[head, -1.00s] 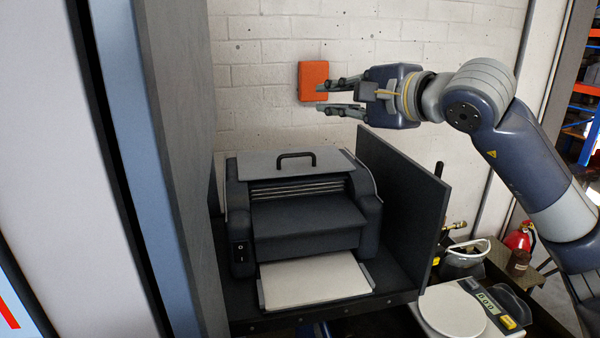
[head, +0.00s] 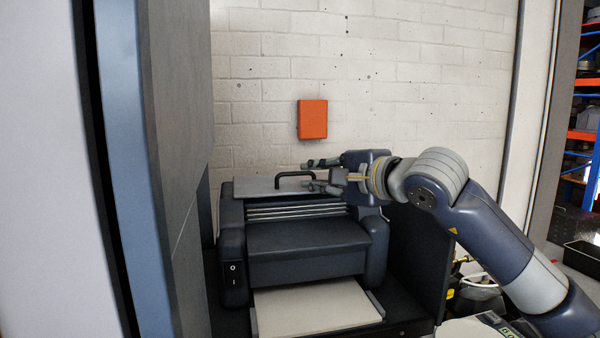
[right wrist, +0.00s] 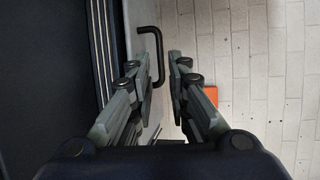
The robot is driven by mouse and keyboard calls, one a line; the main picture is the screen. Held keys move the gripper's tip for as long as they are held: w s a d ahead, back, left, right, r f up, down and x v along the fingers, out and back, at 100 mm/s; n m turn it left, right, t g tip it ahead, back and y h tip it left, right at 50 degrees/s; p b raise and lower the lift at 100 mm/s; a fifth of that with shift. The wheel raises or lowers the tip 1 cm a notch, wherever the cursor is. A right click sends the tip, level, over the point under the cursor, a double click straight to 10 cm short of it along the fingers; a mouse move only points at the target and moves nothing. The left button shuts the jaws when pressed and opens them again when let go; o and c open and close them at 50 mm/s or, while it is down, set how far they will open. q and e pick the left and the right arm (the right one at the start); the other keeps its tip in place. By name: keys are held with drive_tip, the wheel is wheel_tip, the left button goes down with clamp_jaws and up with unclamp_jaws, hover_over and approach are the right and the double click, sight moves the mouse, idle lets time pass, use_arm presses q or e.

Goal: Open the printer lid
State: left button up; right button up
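The dark printer (head: 300,240) stands on a shelf between side panels, its grey lid (head: 258,187) lying shut on top. A black bar handle (head: 295,175) rises from the lid. My right gripper (head: 312,174) is open at the right end of the handle. I cannot tell whether a finger touches the handle. My left gripper is not in view.
An orange box (head: 312,119) hangs on the white brick wall behind the printer. A tall grey panel (head: 178,150) stands close on the left. A pale output tray (head: 315,306) sticks out at the printer's front. A scale (head: 475,328) is at the lower right.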

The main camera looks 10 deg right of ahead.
sight(297, 174)
drive_tip(key=p+x, duration=0.1)
drive_tip(key=x, duration=0.4)
drive_tip(key=shift+p+x, duration=0.35)
drive_tip(key=shift+x, duration=0.4)
drive_tip(key=shift+c, duration=0.3)
clamp_jaws()
